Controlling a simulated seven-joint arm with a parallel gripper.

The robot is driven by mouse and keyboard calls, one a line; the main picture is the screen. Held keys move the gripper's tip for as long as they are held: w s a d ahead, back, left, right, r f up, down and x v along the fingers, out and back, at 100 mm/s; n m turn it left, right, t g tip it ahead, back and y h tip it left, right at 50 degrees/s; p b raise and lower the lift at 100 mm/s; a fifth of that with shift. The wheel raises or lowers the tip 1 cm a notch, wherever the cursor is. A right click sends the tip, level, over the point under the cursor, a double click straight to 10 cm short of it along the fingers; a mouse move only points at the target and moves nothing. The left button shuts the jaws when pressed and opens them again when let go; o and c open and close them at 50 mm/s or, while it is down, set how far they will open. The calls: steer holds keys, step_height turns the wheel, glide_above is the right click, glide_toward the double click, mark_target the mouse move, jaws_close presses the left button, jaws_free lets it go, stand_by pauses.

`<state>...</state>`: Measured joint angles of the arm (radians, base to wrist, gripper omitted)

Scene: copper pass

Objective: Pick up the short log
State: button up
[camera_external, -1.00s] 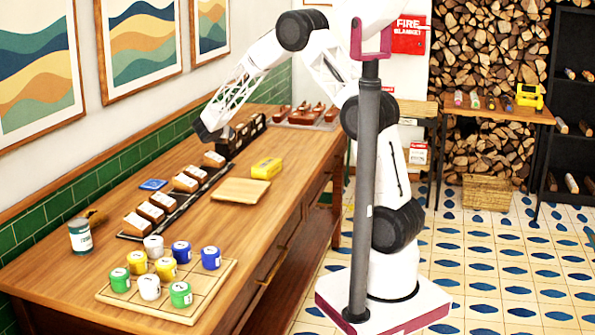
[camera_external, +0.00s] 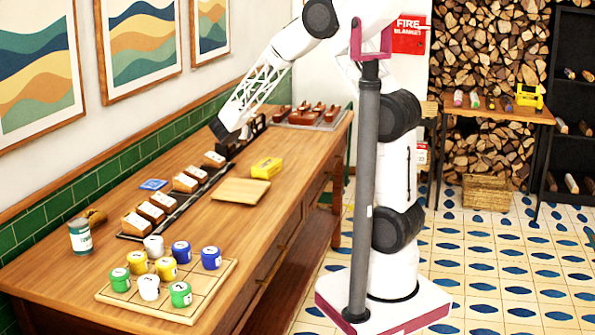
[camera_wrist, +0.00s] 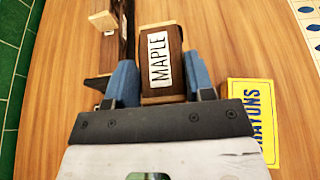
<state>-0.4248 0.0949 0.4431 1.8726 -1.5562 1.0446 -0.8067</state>
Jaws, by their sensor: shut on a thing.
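A short dark-brown log with a white MAPLE label (camera_wrist: 160,62) is between the two blue fingers of my gripper (camera_wrist: 160,85) in the wrist view. The fingers press on its left and right sides, and the gripper is shut on it. In the outside view my gripper (camera_external: 226,136) is low over the far half of the wooden table, and the held log is hard to make out there. Several other labelled logs, such as the nearest one (camera_external: 135,222), sit in a row along the dark rack (camera_external: 186,203).
A yellow crayons box (camera_external: 267,168) lies right of the gripper, also seen in the wrist view (camera_wrist: 254,120). A wooden board (camera_external: 241,191), a tin (camera_external: 80,237) and a tray (camera_external: 205,304) with several coloured pots stand nearer. The tiled wall (camera_external: 120,165) runs along the left.

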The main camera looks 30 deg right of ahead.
steer(key=shift+s+d+r, duration=0.1)
steer(key=shift+s+d, duration=0.1)
steer(key=shift+s, duration=0.55)
steer(key=shift+s+d, duration=0.15)
steer(key=shift+s, duration=0.55)
